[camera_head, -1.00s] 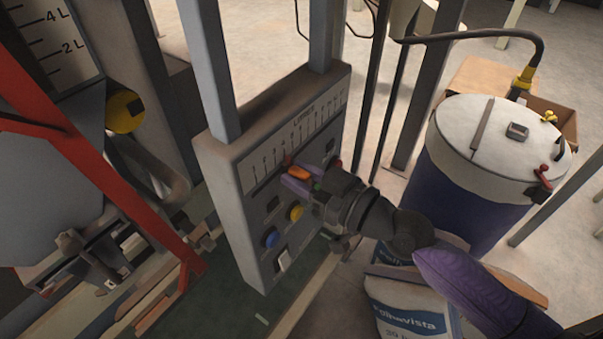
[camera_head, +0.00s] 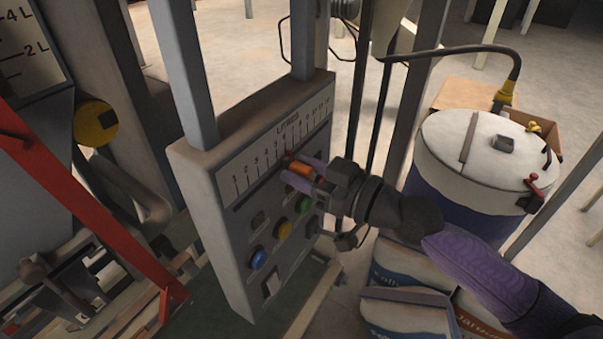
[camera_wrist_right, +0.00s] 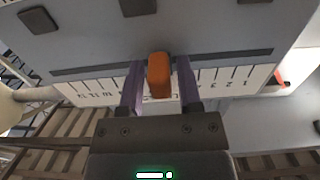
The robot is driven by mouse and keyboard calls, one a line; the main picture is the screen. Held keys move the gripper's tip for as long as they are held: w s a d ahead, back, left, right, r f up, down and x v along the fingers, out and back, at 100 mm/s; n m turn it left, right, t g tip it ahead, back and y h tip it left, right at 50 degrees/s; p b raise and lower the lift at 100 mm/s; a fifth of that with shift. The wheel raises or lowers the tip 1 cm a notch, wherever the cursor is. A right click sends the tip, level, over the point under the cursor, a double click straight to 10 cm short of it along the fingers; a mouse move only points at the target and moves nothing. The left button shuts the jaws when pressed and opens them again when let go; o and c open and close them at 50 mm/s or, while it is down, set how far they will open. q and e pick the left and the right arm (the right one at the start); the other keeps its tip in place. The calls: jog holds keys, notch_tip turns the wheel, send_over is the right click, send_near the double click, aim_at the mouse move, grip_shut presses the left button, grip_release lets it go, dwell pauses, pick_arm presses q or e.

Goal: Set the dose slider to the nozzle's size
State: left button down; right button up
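The dose slider is an orange knob (camera_head: 301,170) with a red pointer in the slot of the grey panel (camera_head: 215,255), under the LITRES scale (camera_head: 262,158). The pointer stands near the middle of the scale; the exact number is too small to tell. My right gripper (camera_head: 306,177) reaches to the knob. In the right wrist view, the fingers of the right gripper (camera_wrist_right: 160,88) stand on both sides of the orange knob (camera_wrist_right: 160,75), open, with narrow gaps. The scale (camera_wrist_right: 225,80) is upside down there. My left gripper is out of view. No nozzle size can be read.
Blue (camera_head: 258,260), yellow (camera_head: 284,229) and green (camera_head: 303,204) buttons sit below the slot. A red bar (camera_head: 85,195) crosses the left. A lidded drum (camera_head: 480,150) and filled sacks (camera_head: 408,312) stand on the right.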

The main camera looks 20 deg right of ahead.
jog(key=shift+o, duration=0.8)
jog(key=shift+s+d+f, duration=0.1)
jog(key=shift+s+d, duration=0.15)
jog(key=b+v, duration=0.9)
jog(key=b, duration=0.1)
jog(key=shift+s, duration=0.15)
